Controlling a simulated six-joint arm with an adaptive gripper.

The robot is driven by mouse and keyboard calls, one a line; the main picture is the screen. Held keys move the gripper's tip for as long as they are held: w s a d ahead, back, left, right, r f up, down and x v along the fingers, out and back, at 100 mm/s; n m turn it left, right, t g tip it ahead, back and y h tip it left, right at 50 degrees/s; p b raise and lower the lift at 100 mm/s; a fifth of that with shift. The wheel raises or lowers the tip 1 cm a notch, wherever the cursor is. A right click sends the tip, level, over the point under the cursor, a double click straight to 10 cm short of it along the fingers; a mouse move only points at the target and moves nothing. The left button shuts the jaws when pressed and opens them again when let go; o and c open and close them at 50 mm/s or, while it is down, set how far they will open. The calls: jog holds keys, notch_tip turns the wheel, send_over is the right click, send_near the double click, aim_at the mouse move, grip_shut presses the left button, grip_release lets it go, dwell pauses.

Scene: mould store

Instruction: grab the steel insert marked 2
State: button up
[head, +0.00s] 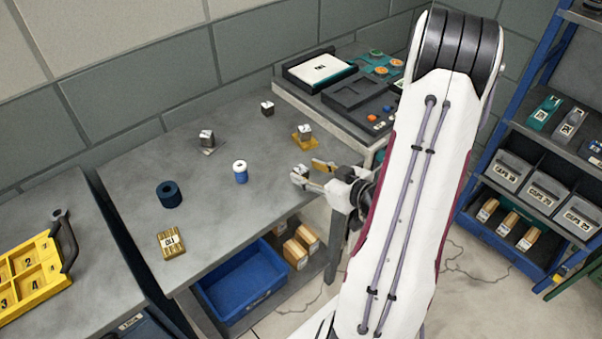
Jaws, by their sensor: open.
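Several small steel blocks with white marked tops stand on the grey bench (130,180). One steel block (300,173) is at the fingertips of my gripper (313,174), which is open; I cannot tell whether they touch. Another steel block (206,136) stands on a grey plate, one steel block (305,131) on a yellow plate, and one steel block (267,108) at the back. Their marks are too small to read, so I cannot tell which is marked 2. My gripper is at the bench's right side, with my arm partly hiding the area behind it.
A yellow numbered tray (28,297) is at the left.

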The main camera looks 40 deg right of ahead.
aim_at(304, 172)
jog(key=shift+x, duration=2.45)
jog(key=shift+f, duration=0.15)
jog(key=shift+c, duration=0.4)
grip_shut()
